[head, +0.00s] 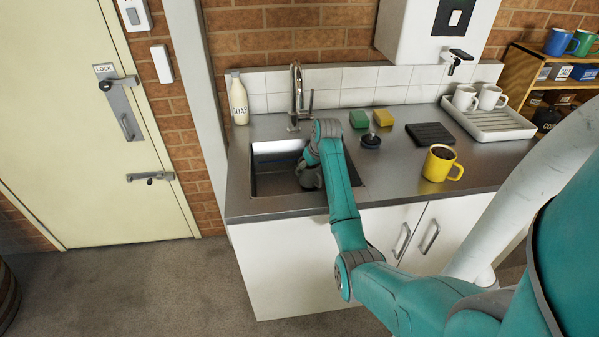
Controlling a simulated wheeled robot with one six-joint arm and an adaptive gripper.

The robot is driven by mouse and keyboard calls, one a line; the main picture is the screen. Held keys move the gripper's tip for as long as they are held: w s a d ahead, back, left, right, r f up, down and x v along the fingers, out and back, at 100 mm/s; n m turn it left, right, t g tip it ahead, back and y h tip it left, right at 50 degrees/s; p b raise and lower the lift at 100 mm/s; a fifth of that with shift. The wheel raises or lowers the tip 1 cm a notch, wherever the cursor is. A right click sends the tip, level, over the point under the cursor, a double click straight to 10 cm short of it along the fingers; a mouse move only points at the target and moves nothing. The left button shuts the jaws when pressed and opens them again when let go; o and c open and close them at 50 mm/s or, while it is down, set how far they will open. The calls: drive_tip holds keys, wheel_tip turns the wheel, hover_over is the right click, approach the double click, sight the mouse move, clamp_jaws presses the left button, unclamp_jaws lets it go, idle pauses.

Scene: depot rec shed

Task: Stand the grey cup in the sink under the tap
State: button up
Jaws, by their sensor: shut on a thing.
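The sink (277,150) is a steel basin set in the counter. The tap (297,92) stands upright behind it at the back edge. My gripper (308,178) reaches down inside the right part of the basin, in front of the tap and to its right. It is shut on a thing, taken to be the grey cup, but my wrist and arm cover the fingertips. No part of the grey cup can be told apart from the gripper in this view. Whether it touches the basin floor is hidden.
A soap bottle (239,100) stands left of the tap. Right of the sink are a green sponge (359,119), a yellow sponge (383,117), a black plug (371,141), a dark mat (430,133), a yellow mug (437,165) and a drying tray (492,131) with white mugs.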

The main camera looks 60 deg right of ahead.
drive_tip(key=w+a, duration=0.2)
drive_tip(key=w, duration=0.1)
drive_tip(key=shift+a, duration=0.3)
drive_tip(key=shift+s+d+f, duration=0.1)
drive_tip(key=shift+d+f, duration=0.05)
drive_tip(key=shift+f, duration=0.4)
drive_tip(key=o, duration=1.3)
drive_tip(key=shift+f, duration=0.15)
drive_tip(key=shift+o, duration=0.2)
drive_tip(key=v, duration=1.2)
